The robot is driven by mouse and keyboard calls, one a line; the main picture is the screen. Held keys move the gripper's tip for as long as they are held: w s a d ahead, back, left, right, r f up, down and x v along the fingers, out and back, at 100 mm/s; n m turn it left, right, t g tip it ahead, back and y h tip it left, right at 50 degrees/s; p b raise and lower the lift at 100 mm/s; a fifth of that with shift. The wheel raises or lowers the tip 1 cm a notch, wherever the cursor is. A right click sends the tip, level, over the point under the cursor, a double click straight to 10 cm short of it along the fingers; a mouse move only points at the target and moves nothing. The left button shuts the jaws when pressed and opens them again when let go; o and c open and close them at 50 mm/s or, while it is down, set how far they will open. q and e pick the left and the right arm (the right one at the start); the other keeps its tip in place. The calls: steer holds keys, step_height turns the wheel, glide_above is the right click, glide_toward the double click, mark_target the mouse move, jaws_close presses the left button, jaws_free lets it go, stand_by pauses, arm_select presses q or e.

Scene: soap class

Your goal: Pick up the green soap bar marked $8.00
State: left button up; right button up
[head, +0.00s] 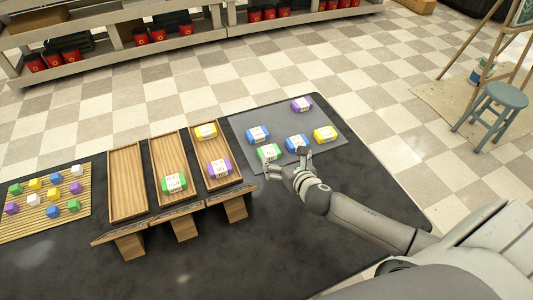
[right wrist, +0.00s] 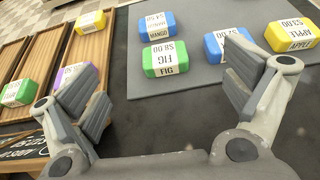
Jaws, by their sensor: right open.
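A green soap bar (head: 269,152) lies on the grey mat (head: 240,125), near its front edge. In the right wrist view this green bar (right wrist: 165,58) has a white label reading FIG and $8.00. My right gripper (head: 287,165) is open and empty, just in front of the bar. In the right wrist view the bar lies beyond and between the spread fingers (right wrist: 165,80), apart from both. Another green bar (head: 174,183) lies in the middle wooden tray; its price cannot be read. My left gripper is not in view.
Blue bars (head: 258,134) (head: 297,143), a yellow bar (head: 325,134) and a purple bar (head: 301,104) share the mat. The right wooden tray (head: 228,183) holds a yellow and a purple bar. A slatted board (head: 75,180) with small cubes lies at left.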

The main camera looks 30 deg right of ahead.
steer(key=b, duration=0.4)
glide_toward(269, 151)
steer(key=shift+v, duration=1.05)
steer(key=shift+f+b, duration=0.35)
steer(key=shift+f, duration=0.25)
steer(key=x, duration=0.5)
steer(key=shift+w, duration=0.15)
steer(key=shift+w+d+r, duration=0.1)
steer(key=shift+w, duration=0.2)
steer(key=shift+r+x, duration=0.15)
steer(key=shift+x, duration=1.05)
steer(key=shift+r+x, duration=0.1)
steer(key=shift+x, duration=1.15)
steer(key=c, duration=1.2)
